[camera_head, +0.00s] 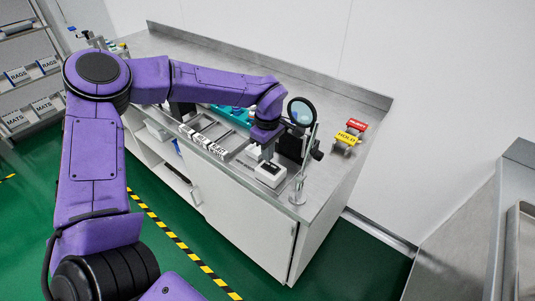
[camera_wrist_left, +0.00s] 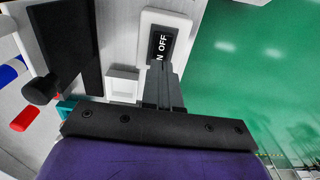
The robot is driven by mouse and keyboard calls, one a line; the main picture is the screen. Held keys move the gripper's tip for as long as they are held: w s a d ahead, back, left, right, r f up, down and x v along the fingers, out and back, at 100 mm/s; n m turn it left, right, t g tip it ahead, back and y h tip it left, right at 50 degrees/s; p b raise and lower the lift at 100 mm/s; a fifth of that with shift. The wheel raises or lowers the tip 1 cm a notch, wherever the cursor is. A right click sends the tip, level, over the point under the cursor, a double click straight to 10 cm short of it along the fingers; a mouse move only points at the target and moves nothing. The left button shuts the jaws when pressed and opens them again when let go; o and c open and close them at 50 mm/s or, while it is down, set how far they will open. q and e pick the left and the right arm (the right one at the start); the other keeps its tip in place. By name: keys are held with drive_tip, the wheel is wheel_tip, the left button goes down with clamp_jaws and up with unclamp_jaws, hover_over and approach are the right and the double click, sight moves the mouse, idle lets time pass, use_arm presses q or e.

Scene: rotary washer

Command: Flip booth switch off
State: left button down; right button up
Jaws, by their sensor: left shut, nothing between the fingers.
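The booth switch (camera_wrist_left: 163,44) is a black rocker marked ON and OFF on a white plate in the left wrist view. In the head view the switch box (camera_head: 269,173) is a small white block with a dark top, near the counter's front edge. My left gripper (camera_wrist_left: 165,68) is shut and empty, with its fingertips at the lettered rocker and covering part of the ON word. In the head view the left gripper (camera_head: 266,156) points down at the box. I cannot tell whether the tips touch the rocker. My right gripper is not in view.
A round magnifier (camera_head: 301,112) on a metal stand is close beside the switch box. Labelled trays (camera_head: 210,137) lie to its left, and red and yellow HOLD and REJECT signs (camera_head: 350,132) stand to its right. The back right of the counter (camera_head: 350,95) is clear.

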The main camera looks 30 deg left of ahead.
use_arm(q)
drive_tip(key=shift+f, duration=1)
